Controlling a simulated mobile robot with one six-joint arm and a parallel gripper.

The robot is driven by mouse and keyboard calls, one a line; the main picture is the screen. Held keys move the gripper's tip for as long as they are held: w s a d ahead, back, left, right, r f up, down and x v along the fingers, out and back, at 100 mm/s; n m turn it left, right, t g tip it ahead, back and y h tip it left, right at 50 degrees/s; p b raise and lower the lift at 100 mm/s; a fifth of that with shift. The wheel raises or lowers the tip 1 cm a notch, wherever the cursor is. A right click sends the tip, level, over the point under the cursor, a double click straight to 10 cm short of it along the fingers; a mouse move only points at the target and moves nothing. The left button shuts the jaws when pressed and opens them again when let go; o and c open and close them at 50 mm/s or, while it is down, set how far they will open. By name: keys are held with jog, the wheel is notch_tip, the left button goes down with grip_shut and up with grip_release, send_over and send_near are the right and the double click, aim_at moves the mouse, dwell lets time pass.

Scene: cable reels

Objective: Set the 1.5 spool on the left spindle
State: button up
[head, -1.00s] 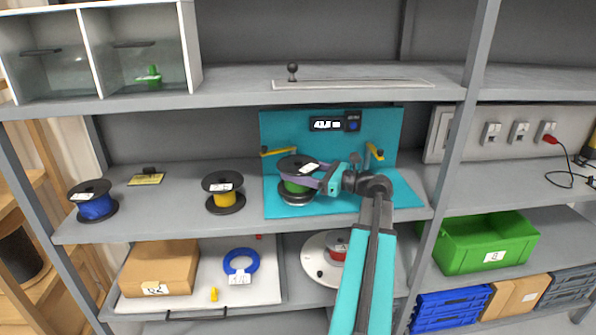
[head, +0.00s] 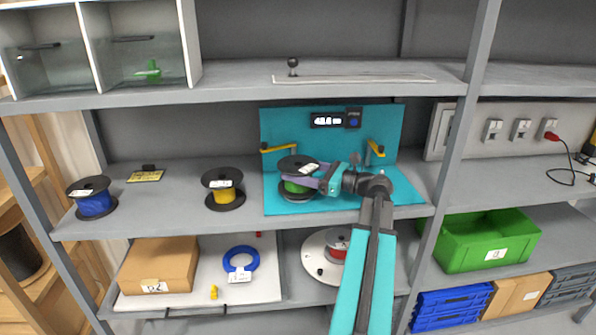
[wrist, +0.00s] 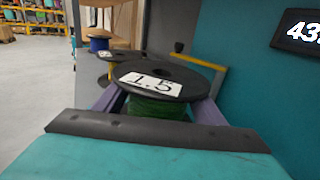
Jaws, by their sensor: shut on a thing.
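The 1.5 spool (head: 298,177) has black flanges, green cable and a white label; its label reads 1.5 in the wrist view (wrist: 150,84). My gripper (head: 312,180) is shut on it from the right, with a purple finger (wrist: 108,100) on each side of the green winding. The spool is upright over the left part of the teal rewinding stand (head: 340,205), at a dark round base there. The left spindle itself is hidden by the spool, and I cannot tell whether the spool rests fully down. A bare spindle (head: 355,160) stands at the right, partly behind my gripper.
Yellow arms (head: 279,149) and (head: 375,149) stick out from the teal back panel beside a display (head: 328,121). A yellow-cable spool (head: 224,190) and a blue-cable spool (head: 92,199) stand to the left on the shelf. The shelf between them is mostly clear.

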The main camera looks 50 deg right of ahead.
jog(key=shift+f+b, duration=0.6)
jog(key=shift+f, duration=0.05)
jog(key=o, duration=2.1)
jog(key=shift+s, duration=0.15)
jog(key=shift+b+v, duration=1.5)
jog(key=shift+v, duration=2.8)
jog(key=shift+s, duration=0.1)
